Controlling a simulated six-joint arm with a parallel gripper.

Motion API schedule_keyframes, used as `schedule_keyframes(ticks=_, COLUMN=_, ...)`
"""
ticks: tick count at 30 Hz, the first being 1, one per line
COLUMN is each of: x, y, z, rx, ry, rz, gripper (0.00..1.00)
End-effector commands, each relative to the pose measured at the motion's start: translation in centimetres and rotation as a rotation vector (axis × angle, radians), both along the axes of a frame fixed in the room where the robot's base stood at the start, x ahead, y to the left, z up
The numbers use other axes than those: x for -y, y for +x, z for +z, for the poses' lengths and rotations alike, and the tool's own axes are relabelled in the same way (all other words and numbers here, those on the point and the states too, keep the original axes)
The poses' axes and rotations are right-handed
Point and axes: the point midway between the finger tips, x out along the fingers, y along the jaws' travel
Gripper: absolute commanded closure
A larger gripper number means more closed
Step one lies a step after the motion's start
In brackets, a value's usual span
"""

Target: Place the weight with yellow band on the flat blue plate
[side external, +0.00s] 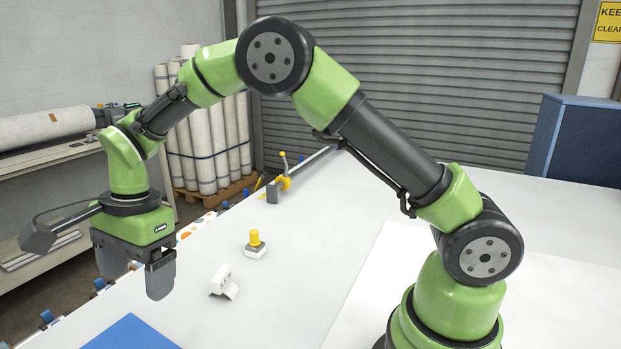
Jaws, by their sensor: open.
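A flat blue plate (130,334) lies on the white table at the bottom left, cut off by the frame's lower edge. A small piece with a white base and a yellow upper part (255,244) stands upright on the table; it is the only small loose piece here showing yellow, and I cannot make out a separate band. My gripper (136,270) is open and empty, pointing down above the table's left side. It is left of the yellow-topped piece and appears higher than the plate, apart from both.
A yellow-handled lever (284,176) stands at the table's far edge. White rolls (208,140) stand behind on a pallet, and a blue cabinet (576,140) is at back right.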

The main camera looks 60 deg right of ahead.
Motion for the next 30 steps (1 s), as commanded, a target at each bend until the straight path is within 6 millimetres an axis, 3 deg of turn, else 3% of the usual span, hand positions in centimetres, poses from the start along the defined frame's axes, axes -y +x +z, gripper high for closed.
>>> schedule_keyframes(ticks=1, x=0.9, y=-0.6, z=2.4, rx=0.047, ry=0.007, rz=0.047, gripper=0.19)
schedule_keyframes(ticks=6, x=4.1, y=-4.4, z=9.4, rx=0.216, ry=-0.003, rz=0.275, gripper=0.19)
schedule_keyframes(ticks=12, x=7.5, y=-11.0, z=14.5, rx=0.416, ry=-0.077, rz=0.544, gripper=0.19)
schedule_keyframes(ticks=16, x=9.1, y=-15.7, z=15.8, rx=0.536, ry=-0.160, rz=0.715, gripper=0.19)
schedule_keyframes(ticks=21, x=10.3, y=-20.5, z=15.5, rx=0.647, ry=-0.275, rz=0.894, gripper=0.19)
schedule_keyframes(ticks=25, x=10.6, y=-22.4, z=14.8, rx=0.689, ry=-0.336, rz=0.976, gripper=0.19)
schedule_keyframes(ticks=30, x=10.7, y=-23.1, z=14.5, rx=0.702, ry=-0.361, rz=1.011, gripper=0.19)
